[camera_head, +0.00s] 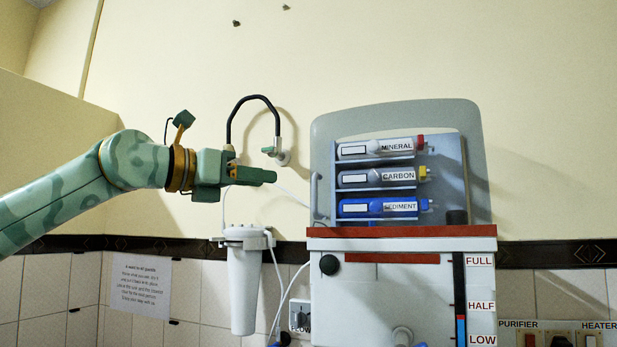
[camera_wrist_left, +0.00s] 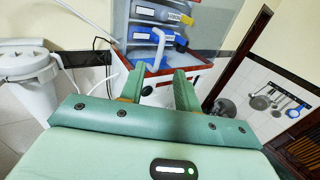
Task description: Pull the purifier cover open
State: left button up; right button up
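The water purifier (camera_head: 375,285) hangs on the wall at the right of the head view. Its grey, round-topped cover (camera_head: 325,132) frames three filter cartridges labelled MINERAL, CARBON and SEDIMENT. I cannot tell whether clear material covers them. A grey upright handle (camera_head: 314,195) is at the cover's left side. It also shows in the left wrist view as the handle (camera_wrist_left: 158,48), beyond the fingertips. My left gripper (camera_head: 274,176) is left of the handle, apart from it. In the left wrist view the gripper (camera_wrist_left: 160,76) has its fingers apart with nothing between them. My right gripper is out of view.
A white filter canister (camera_head: 244,290) hangs below my left gripper, with thin white tubes beside it. A black curved tap (camera_head: 253,98) stands out from the wall behind the gripper. Purifier and heater switches (camera_head: 558,338) are at lower right.

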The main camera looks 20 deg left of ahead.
aim_at(308, 183)
pick_arm(q)
jog(key=p+x, duration=0.4)
jog(key=x, duration=0.7)
jog(key=shift+d, duration=0.1)
grip_shut()
